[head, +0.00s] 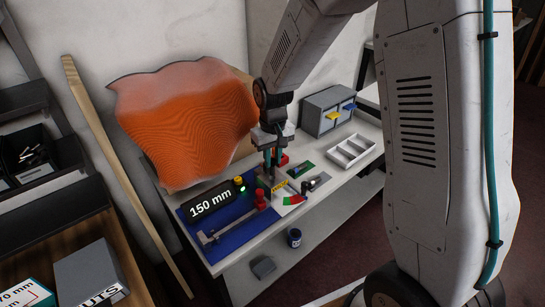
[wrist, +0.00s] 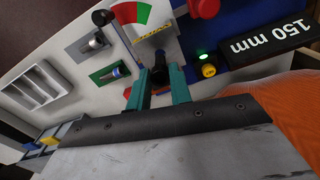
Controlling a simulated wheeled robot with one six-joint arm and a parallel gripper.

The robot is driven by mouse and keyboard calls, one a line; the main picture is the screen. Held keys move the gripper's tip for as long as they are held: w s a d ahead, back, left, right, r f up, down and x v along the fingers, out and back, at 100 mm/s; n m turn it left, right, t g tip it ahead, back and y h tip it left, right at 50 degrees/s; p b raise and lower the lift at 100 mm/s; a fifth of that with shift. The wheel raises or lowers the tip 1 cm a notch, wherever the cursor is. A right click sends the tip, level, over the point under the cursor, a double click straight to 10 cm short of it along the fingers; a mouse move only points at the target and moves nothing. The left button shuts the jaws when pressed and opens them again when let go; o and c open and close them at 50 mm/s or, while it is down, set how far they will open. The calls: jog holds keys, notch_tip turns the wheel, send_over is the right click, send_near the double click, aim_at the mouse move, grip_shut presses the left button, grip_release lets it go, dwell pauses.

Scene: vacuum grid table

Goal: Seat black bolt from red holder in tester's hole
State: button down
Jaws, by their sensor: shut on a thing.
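My gripper (head: 272,166) is over the table beside the blue board, pointing down. In the wrist view its teal fingers (wrist: 159,80) are shut on a dark piece, which looks like the black bolt (wrist: 158,72). The fingers hide most of the bolt. The red holder (head: 282,160) shows behind my gripper, and only a sliver of red (wrist: 127,93) shows by one finger in the wrist view. The tester has a red-and-green dial (wrist: 132,14) and a yellow-and-black strip (wrist: 151,36) just ahead of the fingers. I cannot clearly make out its hole or whether the bolt touches it.
A green holder (wrist: 112,74) and a grey holder (wrist: 92,44) each carry a bolt. A white tray (head: 352,150) and drawers (head: 327,110) are farther back.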

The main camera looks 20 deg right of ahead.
aim_at(273, 164)
jog(key=shift+f, duration=2.7)
jog(key=c, duration=1.2)
grip_release()
jog(key=shift+f, duration=0.1)
notch_tip(273, 164, up, 8)
jog(key=shift+f, duration=0.1)
jog(key=shift+s, duration=0.1)
